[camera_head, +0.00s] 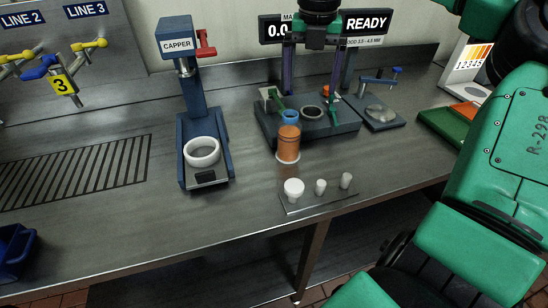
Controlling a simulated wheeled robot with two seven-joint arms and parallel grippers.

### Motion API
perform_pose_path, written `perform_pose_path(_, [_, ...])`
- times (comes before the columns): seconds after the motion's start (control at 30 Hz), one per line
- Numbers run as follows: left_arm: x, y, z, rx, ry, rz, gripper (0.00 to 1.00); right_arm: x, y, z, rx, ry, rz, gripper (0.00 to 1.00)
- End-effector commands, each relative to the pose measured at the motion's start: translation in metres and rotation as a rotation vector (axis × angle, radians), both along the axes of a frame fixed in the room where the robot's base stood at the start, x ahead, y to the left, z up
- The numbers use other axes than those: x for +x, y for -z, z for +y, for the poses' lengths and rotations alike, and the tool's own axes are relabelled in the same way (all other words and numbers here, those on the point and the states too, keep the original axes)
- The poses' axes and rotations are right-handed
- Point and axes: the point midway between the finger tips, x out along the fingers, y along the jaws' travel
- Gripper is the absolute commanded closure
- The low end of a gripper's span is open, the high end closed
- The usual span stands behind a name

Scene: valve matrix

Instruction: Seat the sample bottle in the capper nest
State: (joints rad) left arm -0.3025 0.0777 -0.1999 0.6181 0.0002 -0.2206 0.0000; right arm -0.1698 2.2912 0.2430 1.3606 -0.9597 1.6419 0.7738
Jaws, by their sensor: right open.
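The capper (192,85) stands to the left, with a dark blue column and a red handle. Its nest, a white ring (202,152), sits on the capper's base and looks empty. My right gripper (308,95) hangs from the top of the view, open, above and behind the bottle. Its fingertips are hard to tell from the fixture behind them. My left gripper is not in view.
Several white caps stand on a small plate (317,200) near the bench's front edge. A blue bin (14,250) is at the left. Valves and a drain grate (75,172) lie left of the capper. A READY display (367,24) stands behind. Bench between capper and bottle is clear.

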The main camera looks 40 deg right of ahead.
Motion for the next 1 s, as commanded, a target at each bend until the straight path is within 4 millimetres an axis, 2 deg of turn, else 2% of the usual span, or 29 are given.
perform_pose_path(0.03, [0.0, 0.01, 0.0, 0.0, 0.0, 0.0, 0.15, 0.007, 0.009, 0.015, -0.009, 0.061, 0.0, 0.0])
perform_pose_path(0.07, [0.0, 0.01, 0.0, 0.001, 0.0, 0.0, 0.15, 0.01, 0.008, 0.023, -0.006, 0.093, -0.004, 0.0])
perform_pose_path(0.17, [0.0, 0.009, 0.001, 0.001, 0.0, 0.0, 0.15, 0.014, 0.013, 0.032, -0.001, 0.14, -0.006, 0.0])
perform_pose_path(0.5, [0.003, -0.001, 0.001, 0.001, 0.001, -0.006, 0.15, 0.019, 0.088, 0.024, 0.0, 0.141, -0.004, 0.0])
perform_pose_path(0.67, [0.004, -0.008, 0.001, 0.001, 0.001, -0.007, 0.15, 0.021, 0.108, 0.023, 0.0, 0.14, -0.003, 0.0])
perform_pose_path(0.83, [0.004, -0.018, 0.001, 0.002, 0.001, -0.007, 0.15, 0.024, 0.141, 0.023, 0.0, 0.141, -0.003, 0.0])
perform_pose_path(1.0, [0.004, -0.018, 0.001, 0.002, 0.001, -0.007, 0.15, 0.025, 0.151, 0.022, -0.002, 0.141, -0.008, 0.0])
